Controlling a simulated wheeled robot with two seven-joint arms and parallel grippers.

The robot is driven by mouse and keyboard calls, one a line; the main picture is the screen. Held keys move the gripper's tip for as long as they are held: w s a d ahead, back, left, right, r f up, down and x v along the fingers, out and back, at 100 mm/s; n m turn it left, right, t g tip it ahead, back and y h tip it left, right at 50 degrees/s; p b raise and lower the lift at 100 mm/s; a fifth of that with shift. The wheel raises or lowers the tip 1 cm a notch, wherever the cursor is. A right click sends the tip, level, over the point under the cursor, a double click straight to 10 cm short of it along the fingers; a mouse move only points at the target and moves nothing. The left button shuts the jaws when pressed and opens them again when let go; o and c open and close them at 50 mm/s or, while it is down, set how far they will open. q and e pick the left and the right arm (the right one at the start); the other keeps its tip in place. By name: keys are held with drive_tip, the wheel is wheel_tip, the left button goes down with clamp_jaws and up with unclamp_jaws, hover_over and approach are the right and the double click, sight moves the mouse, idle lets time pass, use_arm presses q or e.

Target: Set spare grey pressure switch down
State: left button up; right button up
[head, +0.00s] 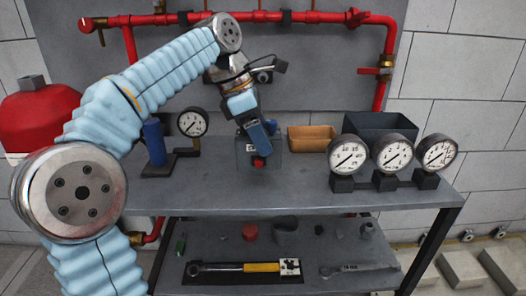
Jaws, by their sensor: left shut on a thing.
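My left arm comes in from the left and reaches over the upper bench top. My left gripper (257,136) points down and is shut on a grey box-like thing with a red part, which looks like the spare grey pressure switch (244,157). The gripper fingers hide part of the switch. It is at or just above the bench top (220,190); I cannot tell whether it touches. My right gripper is not in view.
A tan tray (309,138) and a dark bin (378,127) stand right of the switch. Several gauges, including one at front right (348,154), line the right side. A blue cylinder (154,143) and a gauge (192,122) stand left. The front bench top is clear.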

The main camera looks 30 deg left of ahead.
use_arm(q)
drive_tip(key=f, duration=0.2)
drive_tip(key=f+b, duration=0.1)
drive_tip(key=shift+w+f, duration=0.15)
drive_tip(key=shift+w, duration=0.15)
drive_tip(key=shift+f, duration=0.25)
drive_tip(key=shift+f, duration=0.1)
drive_tip(key=o, duration=1.5)
drive_tip(key=shift+r, duration=0.35)
drive_tip(key=p+v, duration=0.4)
drive_tip(key=v, duration=0.7)
drive_tip(key=shift+a+r, duration=0.15)
drive_tip(key=shift+r, duration=0.1)
